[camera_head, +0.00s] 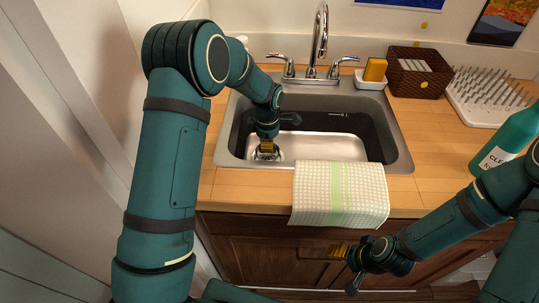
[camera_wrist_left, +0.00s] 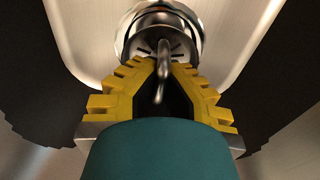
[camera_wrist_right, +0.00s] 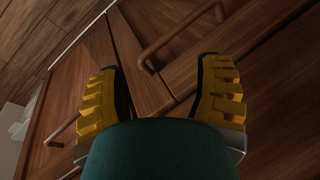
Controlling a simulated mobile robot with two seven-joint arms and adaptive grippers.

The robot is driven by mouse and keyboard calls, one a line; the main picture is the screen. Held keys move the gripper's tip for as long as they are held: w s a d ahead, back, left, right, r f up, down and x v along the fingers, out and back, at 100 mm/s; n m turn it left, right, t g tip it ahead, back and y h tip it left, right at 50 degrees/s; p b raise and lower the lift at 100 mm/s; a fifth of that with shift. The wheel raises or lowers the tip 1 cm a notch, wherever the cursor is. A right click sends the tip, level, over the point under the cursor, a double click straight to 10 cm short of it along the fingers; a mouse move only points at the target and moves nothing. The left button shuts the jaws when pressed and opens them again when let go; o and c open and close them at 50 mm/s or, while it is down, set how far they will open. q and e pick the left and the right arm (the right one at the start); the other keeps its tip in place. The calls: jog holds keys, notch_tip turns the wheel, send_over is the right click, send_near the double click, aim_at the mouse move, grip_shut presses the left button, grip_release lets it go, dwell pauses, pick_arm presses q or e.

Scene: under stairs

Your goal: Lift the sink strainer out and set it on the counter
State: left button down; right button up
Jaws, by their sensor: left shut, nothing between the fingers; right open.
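The metal sink strainer (camera_wrist_left: 160,22) sits in the drain at the near left of the sink basin. Its bent handle (camera_wrist_left: 163,62) stands up in line with my left fingertips; I cannot tell whether they touch it. In the head view the strainer (camera_head: 267,156) is partly hidden by my left gripper (camera_head: 266,146), which points down into the sink just above it. My left gripper is shut with nothing held. The wooden counter (camera_head: 438,138) surrounds the sink (camera_head: 402,160). My right gripper (camera_head: 337,251) is open and empty in front of the cabinet, below counter height.
A checked towel (camera_head: 312,195) hangs over the sink's front edge. A faucet (camera_head: 320,40), a sponge (camera_head: 375,69) in a dish and a brown basket (camera_head: 418,75) stand behind. A drying rack (camera_head: 490,95) and a green bottle (camera_head: 505,145) are at right.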

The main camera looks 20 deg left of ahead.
pick_arm(q)
jog(key=shift+r, duration=0.3)
jog(key=shift+r, duration=0.1)
notch_tip(320, 180, up, 6)
jog(key=p, duration=0.4)
jog(key=shift+r+p, duration=0.1)
jog(key=shift+p, duration=0.25)
jog(key=shift+r+p, duration=0.5)
jog(key=shift+r, duration=0.2)
notch_tip(320, 180, up, 7)
jog(key=p, duration=0.5)
